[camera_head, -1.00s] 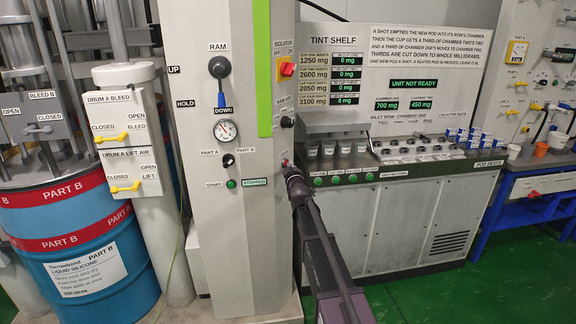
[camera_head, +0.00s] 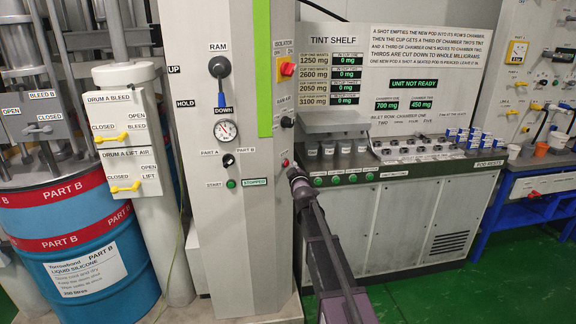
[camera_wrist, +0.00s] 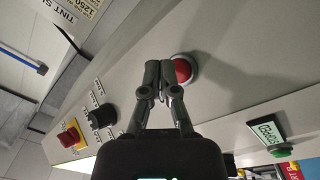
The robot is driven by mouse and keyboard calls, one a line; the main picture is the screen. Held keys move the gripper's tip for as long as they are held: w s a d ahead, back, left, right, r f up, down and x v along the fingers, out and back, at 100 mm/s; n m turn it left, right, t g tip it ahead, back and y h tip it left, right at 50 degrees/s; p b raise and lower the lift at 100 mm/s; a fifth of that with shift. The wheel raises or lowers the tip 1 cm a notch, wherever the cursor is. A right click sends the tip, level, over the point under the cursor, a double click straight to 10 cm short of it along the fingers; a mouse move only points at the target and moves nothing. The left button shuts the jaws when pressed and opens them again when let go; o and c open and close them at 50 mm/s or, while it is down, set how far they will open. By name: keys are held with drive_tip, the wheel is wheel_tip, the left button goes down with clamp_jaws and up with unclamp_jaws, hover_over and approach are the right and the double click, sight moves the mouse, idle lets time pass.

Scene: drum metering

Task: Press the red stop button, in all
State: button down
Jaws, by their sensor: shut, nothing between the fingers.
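The red stop button (camera_head: 285,163) is on the side of the grey ram column. In the wrist view the red button (camera_wrist: 183,71) shows as a round red cap in a pale ring, partly behind a fingertip. My gripper (camera_wrist: 161,88) is shut and empty, its tips just beside the button's cap in the picture. In the head view my gripper (camera_head: 293,173) is just below and right of the button, with a small gap showing. I cannot tell from the wrist view whether they touch. The panel sign (camera_head: 255,182) beside the green start button (camera_head: 231,184) reads STOPPED.
A red and yellow isolator knob (camera_wrist: 70,136) and a black knob (camera_wrist: 101,116) sit on the same column face as the button. The tint shelf unit (camera_head: 400,215) stands to the right. Blue drums (camera_head: 90,260) stand at the left.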

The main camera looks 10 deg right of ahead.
drive_tip(key=shift+s+d, duration=0.1)
drive_tip(key=shift+s+d, duration=1.65)
drive_tip(key=shift+s, duration=0.05)
drive_tip(key=s+f+m+g+h+p, duration=0.1)
drive_tip(key=s+f+m+g+p, duration=0.15)
drive_tip(key=s, duration=0.35)
drive_tip(key=s+d+f+m+g+h+p, duration=0.1)
drive_tip(key=s+f+m+g+p, duration=0.1)
drive_tip(key=s+m+g, duration=0.3)
drive_tip(key=s+f+m+g+h+p, duration=0.1)
drive_tip(key=s+f+g+p, duration=0.15)
drive_tip(key=s, duration=0.45)
drive_tip(key=s+a+g+y+p, duration=0.1)
drive_tip(key=s+a+g, duration=0.1)
drive_tip(key=s, duration=0.5)
drive_tip(key=s+a+f+g+y+p, duration=0.1)
drive_tip(key=s+a+g, duration=0.1)
drive_tip(key=s+g, duration=0.2)
drive_tip(key=s+a+m+g+y+p, duration=0.1)
drive_tip(key=s+a+g+p, duration=0.1)
drive_tip(key=s, duration=0.8)
drive_tip(key=shift+s+a+f+g, duration=0.3)
drive_tip(key=shift+a+f+g, duration=0.05)
drive_tip(key=shift+a+g, duration=0.05)
